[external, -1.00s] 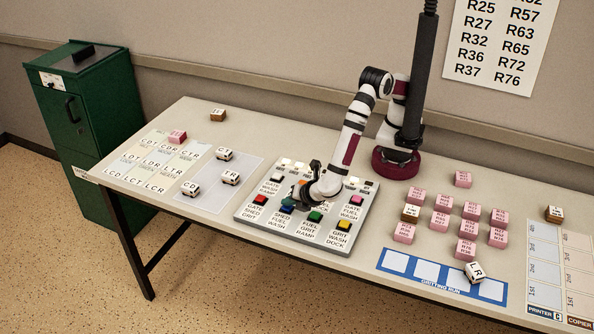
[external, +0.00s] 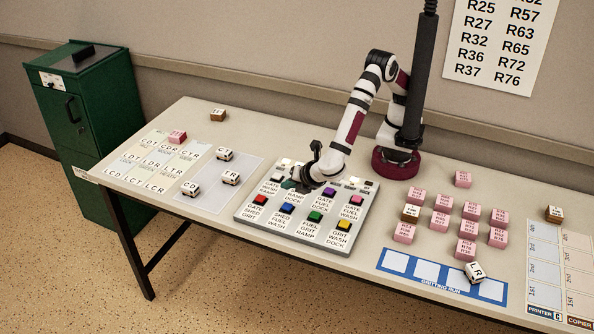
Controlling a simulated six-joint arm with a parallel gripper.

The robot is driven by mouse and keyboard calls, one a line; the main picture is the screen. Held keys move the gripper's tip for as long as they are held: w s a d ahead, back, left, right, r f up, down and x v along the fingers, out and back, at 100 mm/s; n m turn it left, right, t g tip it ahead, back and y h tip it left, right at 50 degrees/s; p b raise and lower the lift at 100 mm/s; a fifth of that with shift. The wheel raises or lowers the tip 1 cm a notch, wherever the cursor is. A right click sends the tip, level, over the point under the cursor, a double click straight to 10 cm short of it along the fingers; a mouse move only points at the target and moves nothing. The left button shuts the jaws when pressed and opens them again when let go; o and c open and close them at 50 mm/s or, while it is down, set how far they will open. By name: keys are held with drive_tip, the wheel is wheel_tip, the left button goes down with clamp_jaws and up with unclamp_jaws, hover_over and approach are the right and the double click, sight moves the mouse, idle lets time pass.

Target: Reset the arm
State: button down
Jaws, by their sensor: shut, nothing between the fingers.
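My arm stands on its dark red base (external: 396,163) at the back of the table. My gripper (external: 292,184) is shut and empty. It is low over the back rows of the button panel (external: 243,213), toward its left side, and hides part of the labels there. Whether it touches a button I cannot tell. On the panel, red (external: 260,200), blue (external: 287,208), green (external: 315,216) and yellow (external: 344,225) buttons show in the front row. A purple button (external: 329,191) and a pink button (external: 356,199) show behind them.
Several pink blocks (external: 440,221) stand right of the panel, near a blue-edged strip (external: 397,263) with a tilted white block (external: 475,272). White blocks (external: 190,189) sit on a grey mat (external: 211,202) at left. A green cabinet (external: 95,110) stands beyond the table.

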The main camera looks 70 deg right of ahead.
drive_tip(key=shift+r, duration=0.3)
drive_tip(key=w+d+r+m+g, duration=0.2)
drive_tip(key=d+r+m+g, duration=0.4)
drive_tip(key=d, duration=0.6)
drive_tip(key=w+d+r+m+g, duration=0.1)
drive_tip(key=d+r+m, duration=0.45)
drive_tip(key=d, duration=0.75)
drive_tip(key=s+d+m+g+y, duration=0.1)
drive_tip(key=s+d+m+y, duration=0.4)
drive_tip(key=s+d+m, duration=0.4)
drive_tip(key=s+m, duration=0.4)
drive_tip(key=m, duration=0.2)
drive_tip(key=shift+d+g, duration=0.4)
drive_tip(key=shift+r, duration=0.1)
